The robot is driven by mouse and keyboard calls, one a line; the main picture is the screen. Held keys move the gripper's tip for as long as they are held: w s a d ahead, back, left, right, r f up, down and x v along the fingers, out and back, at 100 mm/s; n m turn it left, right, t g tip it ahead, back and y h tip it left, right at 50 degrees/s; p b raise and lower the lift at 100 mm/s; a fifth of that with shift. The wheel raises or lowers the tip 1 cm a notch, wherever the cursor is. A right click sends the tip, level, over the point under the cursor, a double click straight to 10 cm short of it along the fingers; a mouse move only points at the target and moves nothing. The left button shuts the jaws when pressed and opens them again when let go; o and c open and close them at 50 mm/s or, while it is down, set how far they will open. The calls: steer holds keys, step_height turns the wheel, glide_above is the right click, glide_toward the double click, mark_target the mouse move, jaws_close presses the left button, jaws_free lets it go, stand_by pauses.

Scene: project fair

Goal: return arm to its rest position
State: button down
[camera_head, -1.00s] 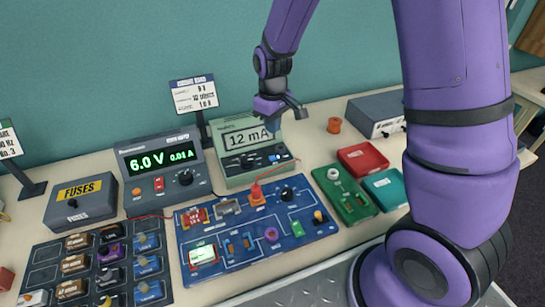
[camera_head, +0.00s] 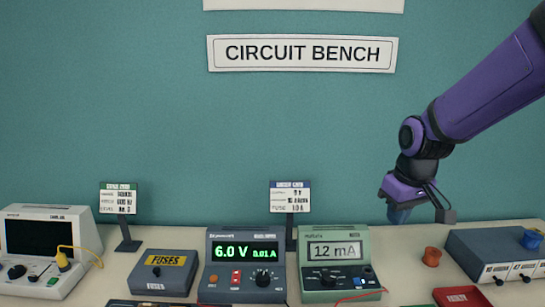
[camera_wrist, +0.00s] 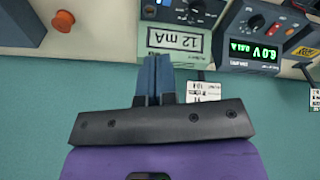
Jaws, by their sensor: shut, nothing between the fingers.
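My purple arm (camera_head: 490,80) reaches in from the right edge in the head view. My gripper (camera_head: 400,215) hangs in front of the teal wall, above the bench and to the right of the green multimeter (camera_head: 318,246). In the wrist view the two blue-grey fingers (camera_wrist: 158,72) lie together, with nothing between them. The multimeter, reading 12 mA, shows beyond the fingertips there (camera_wrist: 176,40). The gripper appears clear of the bench and touches nothing that I can see.
The grey power supply (camera_head: 244,268) reads 6.0 V. A fuses box (camera_head: 165,272), a white-framed instrument (camera_head: 40,245) and label stands (camera_head: 290,197) stand along the bench. An orange knob-like piece (camera_head: 431,256) and a grey box (camera_head: 490,250) are at right.

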steer(key=s+d+r+m+t, duration=0.1)
steer(key=s+d+r+m, duration=0.1)
steer(key=s+r, duration=0.4)
steer(key=s+d+r+m+t, duration=0.1)
steer(key=s+r, duration=0.4)
steer(key=s, duration=0.8)
steer(key=shift+s+d+r+m+t, duration=0.25)
steer(key=shift+d+r+m+t, duration=0.2)
steer(key=shift+t, duration=0.25)
